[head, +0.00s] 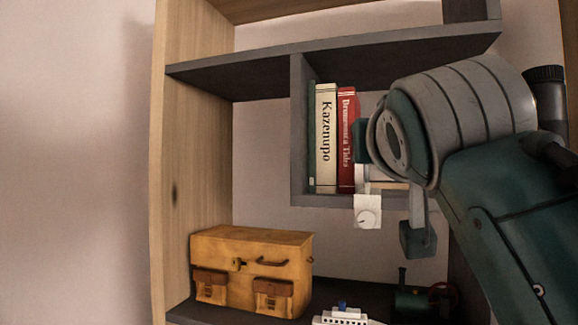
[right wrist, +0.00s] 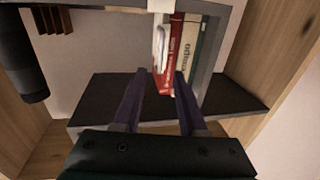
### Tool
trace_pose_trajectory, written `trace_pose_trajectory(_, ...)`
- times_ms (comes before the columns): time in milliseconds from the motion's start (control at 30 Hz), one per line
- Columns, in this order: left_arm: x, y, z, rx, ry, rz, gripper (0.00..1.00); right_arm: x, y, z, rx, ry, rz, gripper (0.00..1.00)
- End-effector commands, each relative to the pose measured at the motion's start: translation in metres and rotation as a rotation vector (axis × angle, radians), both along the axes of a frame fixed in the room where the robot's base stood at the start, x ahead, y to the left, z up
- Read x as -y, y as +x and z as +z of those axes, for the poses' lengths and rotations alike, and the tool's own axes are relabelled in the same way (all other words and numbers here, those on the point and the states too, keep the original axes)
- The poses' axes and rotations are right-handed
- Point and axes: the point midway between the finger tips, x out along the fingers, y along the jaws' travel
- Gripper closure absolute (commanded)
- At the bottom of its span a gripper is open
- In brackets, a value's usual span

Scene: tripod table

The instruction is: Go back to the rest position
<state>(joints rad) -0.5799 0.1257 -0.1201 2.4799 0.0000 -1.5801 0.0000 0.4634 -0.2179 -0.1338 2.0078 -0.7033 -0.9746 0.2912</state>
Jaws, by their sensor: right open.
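My right arm (head: 470,120) comes in from the right in the head view and covers part of the shelf unit. In the right wrist view my right gripper (right wrist: 160,76) is open, with its two dark fingers apart and nothing seen between them but the background. The fingers point toward the books; whether they touch anything there is hard to tell. In the head view the fingers are mostly hidden by my arm. My left gripper is not in view.
A wooden shelf unit (head: 170,190) has dark boards. A cream book (head: 325,140) and a red book (head: 346,135) stand in a compartment. A white dial plate (head: 367,213) hangs below. A tan case (head: 255,260), a white toy ship (head: 340,318) and a dark toy engine (head: 412,304) are lower.

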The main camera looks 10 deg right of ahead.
Motion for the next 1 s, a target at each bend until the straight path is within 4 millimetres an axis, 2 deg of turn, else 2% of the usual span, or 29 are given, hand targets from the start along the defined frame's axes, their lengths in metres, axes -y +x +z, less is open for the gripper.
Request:
trace_pose_trajectory(133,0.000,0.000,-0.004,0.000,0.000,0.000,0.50,-0.003,-0.007,-0.001,0.000,0.000,0.001,0.59)
trace_pose_trajectory(567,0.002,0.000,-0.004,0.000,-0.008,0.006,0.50,-0.002,-0.007,0.000,-0.001,0.000,0.000,0.59)
trace_pose_trajectory(667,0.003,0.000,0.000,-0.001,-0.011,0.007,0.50,-0.001,-0.009,-0.005,-0.022,0.002,0.002,0.59)
trace_pose_trajectory(767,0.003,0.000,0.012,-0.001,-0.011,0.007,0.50,0.002,-0.017,-0.033,-0.122,0.011,0.015,0.59)
trace_pose_trajectory(867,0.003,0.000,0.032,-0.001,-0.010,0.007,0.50,0.006,-0.044,-0.084,-0.314,0.025,0.052,0.59)
trace_pose_trajectory(900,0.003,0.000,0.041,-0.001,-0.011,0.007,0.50,0.007,-0.061,-0.108,-0.410,0.032,0.075,0.59)
trace_pose_trajectory(967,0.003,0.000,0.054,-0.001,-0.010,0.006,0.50,0.006,-0.093,-0.141,-0.560,0.042,0.117,0.59)
trace_pose_trajectory(1000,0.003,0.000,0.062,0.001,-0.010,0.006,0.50,0.004,-0.117,-0.161,-0.659,0.046,0.150,0.59)
